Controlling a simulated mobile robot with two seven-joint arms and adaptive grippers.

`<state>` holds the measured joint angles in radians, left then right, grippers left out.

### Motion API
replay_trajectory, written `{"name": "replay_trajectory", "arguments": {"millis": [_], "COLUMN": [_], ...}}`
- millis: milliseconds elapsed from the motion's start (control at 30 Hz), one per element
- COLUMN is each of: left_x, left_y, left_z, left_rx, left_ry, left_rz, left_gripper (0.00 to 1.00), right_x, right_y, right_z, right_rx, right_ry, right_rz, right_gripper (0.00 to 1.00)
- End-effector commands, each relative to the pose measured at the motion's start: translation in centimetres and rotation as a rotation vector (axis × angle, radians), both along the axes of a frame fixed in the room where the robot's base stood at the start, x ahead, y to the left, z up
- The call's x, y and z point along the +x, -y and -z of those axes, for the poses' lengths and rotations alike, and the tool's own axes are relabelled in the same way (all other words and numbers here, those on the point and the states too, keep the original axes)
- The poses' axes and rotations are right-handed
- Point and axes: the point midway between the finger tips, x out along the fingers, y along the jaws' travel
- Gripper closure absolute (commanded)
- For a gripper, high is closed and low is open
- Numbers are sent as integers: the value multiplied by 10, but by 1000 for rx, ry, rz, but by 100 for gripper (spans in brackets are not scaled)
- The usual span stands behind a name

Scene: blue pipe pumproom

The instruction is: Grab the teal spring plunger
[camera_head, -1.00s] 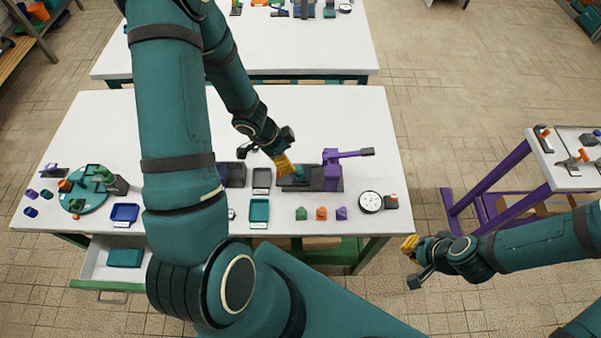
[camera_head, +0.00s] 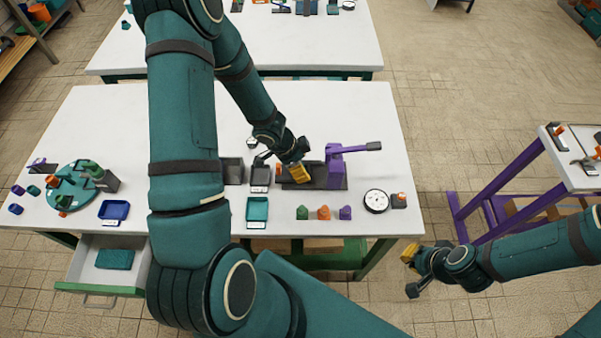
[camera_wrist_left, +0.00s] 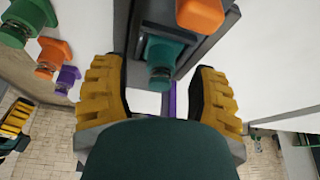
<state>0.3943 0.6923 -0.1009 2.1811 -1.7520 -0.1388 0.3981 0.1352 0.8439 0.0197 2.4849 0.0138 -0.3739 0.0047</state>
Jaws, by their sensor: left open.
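The teal spring plunger (camera_wrist_left: 160,58) shows in the left wrist view, at a dark grey fixture (camera_wrist_left: 192,58). It lies between the two yellow fingers of my left gripper (camera_wrist_left: 158,88), with a gap on each side. The left gripper is open and holds nothing. In the head view, the left gripper (camera_head: 295,168) is low over the dark base (camera_head: 318,184) beside the purple lever press (camera_head: 336,166), and it hides the plunger there. My right gripper (camera_head: 412,270) is open and empty, off the table's front right side.
Green (camera_head: 302,213), orange (camera_head: 323,212) and purple (camera_head: 345,213) pieces stand along the front of the white table. An orange plunger (camera_wrist_left: 200,14) is close to the teal one. A dial (camera_head: 376,201) is at right. An open drawer (camera_head: 88,285) juts out front left.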

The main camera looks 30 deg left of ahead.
Motion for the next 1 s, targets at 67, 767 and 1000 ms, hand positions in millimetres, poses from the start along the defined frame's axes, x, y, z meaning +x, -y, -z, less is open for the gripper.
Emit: {"name": "replay_trajectory", "arguments": {"millis": [67, 767, 1000], "left_x": [0, -1, -1], "left_y": [0, 0, 0], "left_z": [-1, -1, -7], "left_rx": [1, 0, 1], "left_ry": [1, -2, -3], "left_rz": [0, -1, -1], "left_gripper": [40, 100, 100], "right_x": [0, 0, 0], "right_y": [0, 0, 0], "right_z": [-1, -1, -8], "right_rx": [0, 1, 1], "right_ry": [1, 1, 1], "right_rz": [0, -1, -1], "right_gripper": [100, 100, 100]}}
